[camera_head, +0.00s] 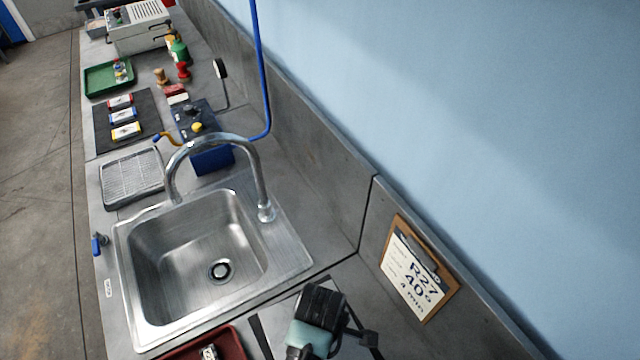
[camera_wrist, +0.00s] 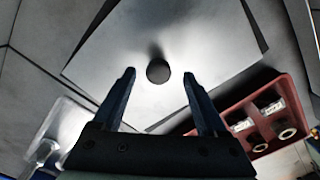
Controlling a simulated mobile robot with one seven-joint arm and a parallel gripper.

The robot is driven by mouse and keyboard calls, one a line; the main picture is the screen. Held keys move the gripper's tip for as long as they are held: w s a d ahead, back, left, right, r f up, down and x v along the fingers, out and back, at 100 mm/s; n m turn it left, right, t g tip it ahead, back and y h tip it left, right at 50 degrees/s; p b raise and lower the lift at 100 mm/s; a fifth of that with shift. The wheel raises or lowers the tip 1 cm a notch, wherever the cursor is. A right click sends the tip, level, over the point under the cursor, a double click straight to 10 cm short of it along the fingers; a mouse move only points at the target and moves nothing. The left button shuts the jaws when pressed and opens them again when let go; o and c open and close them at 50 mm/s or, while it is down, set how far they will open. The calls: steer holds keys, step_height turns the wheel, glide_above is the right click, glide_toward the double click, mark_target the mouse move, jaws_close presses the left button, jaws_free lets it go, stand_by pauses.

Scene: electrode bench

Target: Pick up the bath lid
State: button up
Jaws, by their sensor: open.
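The bath lid (camera_wrist: 205,38) is a flat, pale metal plate with a round dark knob (camera_wrist: 158,71) in its middle, seen in the wrist view. My gripper (camera_wrist: 159,76) is open, with its two dark fingers apart. The knob appears between the fingertips in the picture, with a gap on each side. I cannot tell how high the fingertips are above the plate. In the head view my arm covers much of the bottom middle, and the lid's knob cannot be made out there.
A red tray (camera_wrist: 197,131) with several fittings lies right of the lid in the wrist view; its corner shows in the head view (camera_head: 228,339). In the head view a steel sink (camera_head: 180,305) with an arched faucet (camera_head: 262,185) is left of my arm, and a clipboard (camera_head: 447,298) is at right.

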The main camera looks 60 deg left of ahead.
steer(key=shift+f, duration=1.5)
jaws_close()
